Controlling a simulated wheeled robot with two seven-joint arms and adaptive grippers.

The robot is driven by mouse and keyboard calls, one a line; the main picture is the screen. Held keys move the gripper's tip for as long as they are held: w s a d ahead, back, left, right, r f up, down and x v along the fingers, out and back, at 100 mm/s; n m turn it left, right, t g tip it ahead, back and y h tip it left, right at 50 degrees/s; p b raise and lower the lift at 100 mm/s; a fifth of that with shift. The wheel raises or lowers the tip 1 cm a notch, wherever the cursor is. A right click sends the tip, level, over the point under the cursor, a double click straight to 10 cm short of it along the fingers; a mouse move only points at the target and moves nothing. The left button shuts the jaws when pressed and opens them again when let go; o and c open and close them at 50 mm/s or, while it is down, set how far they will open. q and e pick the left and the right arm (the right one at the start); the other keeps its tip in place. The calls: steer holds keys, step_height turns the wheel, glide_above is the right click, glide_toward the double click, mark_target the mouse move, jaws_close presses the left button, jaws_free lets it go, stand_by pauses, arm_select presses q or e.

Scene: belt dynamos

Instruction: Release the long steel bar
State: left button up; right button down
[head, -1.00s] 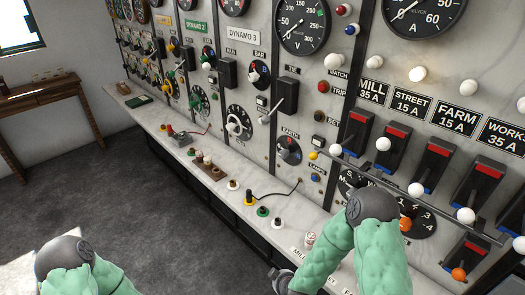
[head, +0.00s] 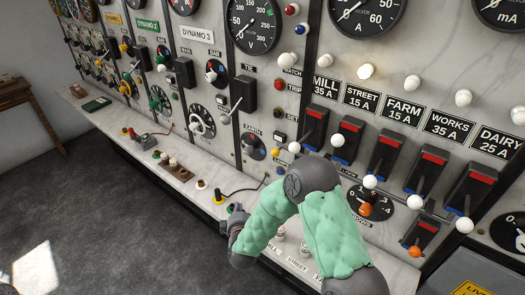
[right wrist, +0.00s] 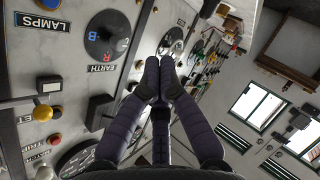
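The long steel bar (head: 392,189) runs across the panel in front of the lower row of switches, among their white knobs. My right forearm hides part of its left side. My right gripper (head: 236,213) is low and left of the bar, over the marble ledge, apart from the bar. In the right wrist view my right gripper's fingers (right wrist: 162,82) meet at the tips with nothing visible between them. My left gripper is out of view.
The marble ledge (head: 110,120) carries a small red-topped device (head: 142,140), several plug-like sockets and a black cable. Knobs, levers and dials stick out of the upright panel close to my right arm. The floor (head: 90,210) at left is clear.

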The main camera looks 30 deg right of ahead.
steer(key=d+r+h+p, duration=0.1)
steer(key=d+r+h, duration=0.1)
steer(key=r, duration=0.6)
steer(key=d+r+n+t+h+p, duration=0.1)
steer(key=d+r+h+p, duration=0.1)
steer(key=r, duration=0.6)
steer(key=shift+s+d+r+n+t+h, duration=0.15)
steer(key=shift+d+r+n+t+h, duration=0.25)
steer(key=shift+h, duration=0.6)
steer(key=shift+d+f, duration=0.1)
steer(key=shift+f, duration=0.05)
steer(key=w+d, duration=0.4)
steer(key=d, duration=0.4)
steer(key=shift+w, duration=0.4)
steer(key=shift+s+d, duration=0.1)
steer(key=shift+s, duration=0.05)
